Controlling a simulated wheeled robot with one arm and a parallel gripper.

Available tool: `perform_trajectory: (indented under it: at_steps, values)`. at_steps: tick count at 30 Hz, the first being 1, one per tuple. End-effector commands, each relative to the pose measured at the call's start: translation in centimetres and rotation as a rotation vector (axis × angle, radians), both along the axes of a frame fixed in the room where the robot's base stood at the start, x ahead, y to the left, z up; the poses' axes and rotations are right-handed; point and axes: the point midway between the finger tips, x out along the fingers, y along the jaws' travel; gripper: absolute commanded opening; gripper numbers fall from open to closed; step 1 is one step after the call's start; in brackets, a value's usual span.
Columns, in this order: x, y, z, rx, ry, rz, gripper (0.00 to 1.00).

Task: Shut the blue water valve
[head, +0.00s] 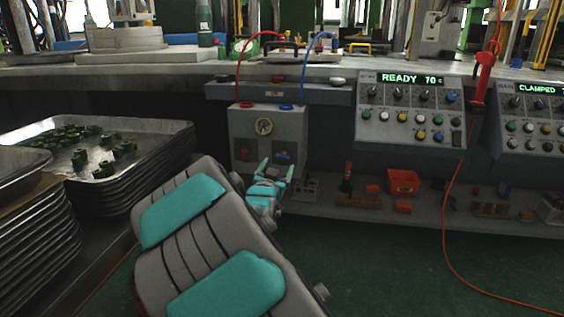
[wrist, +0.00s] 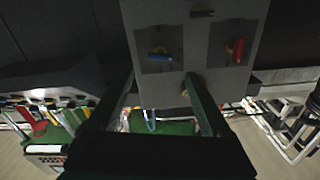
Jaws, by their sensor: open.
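The blue water valve (wrist: 158,54) is a small blue handle on a dark square plate on the grey box. In the wrist view its handle lies roughly sideways. In the head view the blue handle (head: 282,156) is small, low on the box's right side, just above my gripper (head: 275,170). My gripper is open and empty in front of the box. In the wrist view its two dark fingers (wrist: 162,78) stand apart on either side of the blue valve's plate, with no visible contact on the handle.
A red valve (wrist: 236,50) sits beside the blue one on the grey box (head: 292,122). A round gauge (head: 264,126) and red and blue hoses are above. Metal trays (head: 165,145) stand left; a low shelf with an orange bin (head: 403,181) lies right. An orange cable (head: 445,220) hangs right.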

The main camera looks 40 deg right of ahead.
Motion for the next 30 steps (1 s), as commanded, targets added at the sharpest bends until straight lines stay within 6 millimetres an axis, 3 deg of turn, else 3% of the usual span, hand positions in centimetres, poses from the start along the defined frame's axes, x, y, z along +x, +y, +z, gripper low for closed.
perform_trajectory:
  at_steps: [12, 26, 30]
  values:
    - [3.6, -4.3, 0.0, 0.002, 0.001, -0.001, 0.82]
    - [4.4, -5.2, -0.1, 0.003, 0.004, 0.001, 0.82]
    - [4.4, -5.2, -0.1, 0.004, 0.003, 0.001, 0.69]
